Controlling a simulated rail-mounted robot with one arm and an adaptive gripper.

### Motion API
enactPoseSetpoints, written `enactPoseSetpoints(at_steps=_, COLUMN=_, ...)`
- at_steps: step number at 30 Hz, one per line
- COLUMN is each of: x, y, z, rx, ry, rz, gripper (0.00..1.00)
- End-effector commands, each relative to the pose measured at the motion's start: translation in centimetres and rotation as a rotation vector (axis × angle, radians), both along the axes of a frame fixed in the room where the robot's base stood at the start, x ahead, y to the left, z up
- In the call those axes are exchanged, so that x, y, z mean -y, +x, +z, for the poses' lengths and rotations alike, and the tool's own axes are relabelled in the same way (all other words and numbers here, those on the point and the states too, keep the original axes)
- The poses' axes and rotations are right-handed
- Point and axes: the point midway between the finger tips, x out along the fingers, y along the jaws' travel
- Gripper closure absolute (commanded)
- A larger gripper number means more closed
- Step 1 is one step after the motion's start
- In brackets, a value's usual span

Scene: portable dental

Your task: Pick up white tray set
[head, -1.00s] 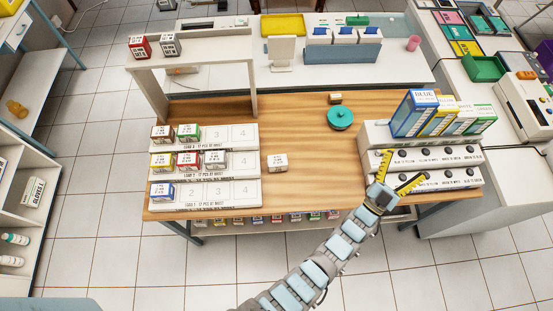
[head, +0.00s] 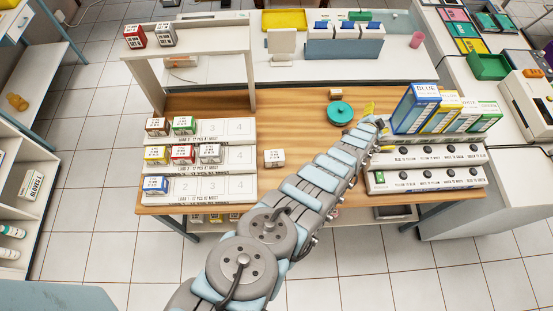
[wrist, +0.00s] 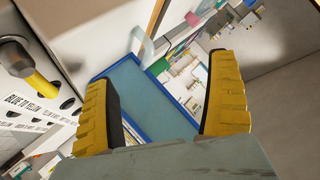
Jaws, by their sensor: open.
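A white box (head: 466,116), which seems to be the white tray set, stands in a row on the grey rack at the right of the table. It sits between the yellow box (head: 446,108) and the green box (head: 487,117), with the blue box (head: 415,110) at the left end. My gripper (head: 368,109) is just left of the blue box and apart from the white one. Its yellow fingers (wrist: 165,105) are open, and I see nothing held. A blue-edged panel, probably the blue box, shows beyond them in the wrist view. I cannot make out the white box there.
The rack (head: 425,178) has labelled panels with dark knobs. A teal round lidded pot (head: 341,113) stands close to my gripper. A small box (head: 274,158) lies mid-table. Labelled trays (head: 232,188) with small boxes fill the left.

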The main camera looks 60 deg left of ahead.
Motion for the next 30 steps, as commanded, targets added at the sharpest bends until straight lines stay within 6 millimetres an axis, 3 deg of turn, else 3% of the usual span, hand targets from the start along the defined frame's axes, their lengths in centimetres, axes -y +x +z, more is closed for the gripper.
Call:
enactPoseSetpoints(at_steps=1, x=-1.4, y=-0.7, z=-0.3, rx=-0.050, ry=-0.005, rz=-0.003, gripper=0.11)
enactPoseSetpoints(at_steps=5, x=-3.7, y=-3.0, z=-1.3, rx=-0.181, ry=-0.028, rz=-0.022, gripper=0.11)
enactPoseSetpoints(at_steps=11, x=-6.8, y=-8.3, z=-2.3, rx=-0.391, ry=-0.076, rz=-0.061, gripper=0.11)
enactPoseSetpoints(at_steps=17, x=-9.4, y=-15.8, z=-2.3, rx=-0.607, ry=-0.144, rz=-0.110, gripper=0.11)
enactPoseSetpoints(at_steps=21, x=-10.5, y=-22.2, z=-1.7, rx=-0.752, ry=-0.209, rz=-0.143, gripper=0.11)
enactPoseSetpoints(at_steps=27, x=-10.6, y=-31.2, z=-0.1, rx=-0.926, ry=-0.315, rz=-0.191, gripper=0.11)
enactPoseSetpoints(at_steps=30, x=-10.4, y=-34.5, z=0.7, rx=-0.982, ry=-0.357, rz=-0.207, gripper=0.11)
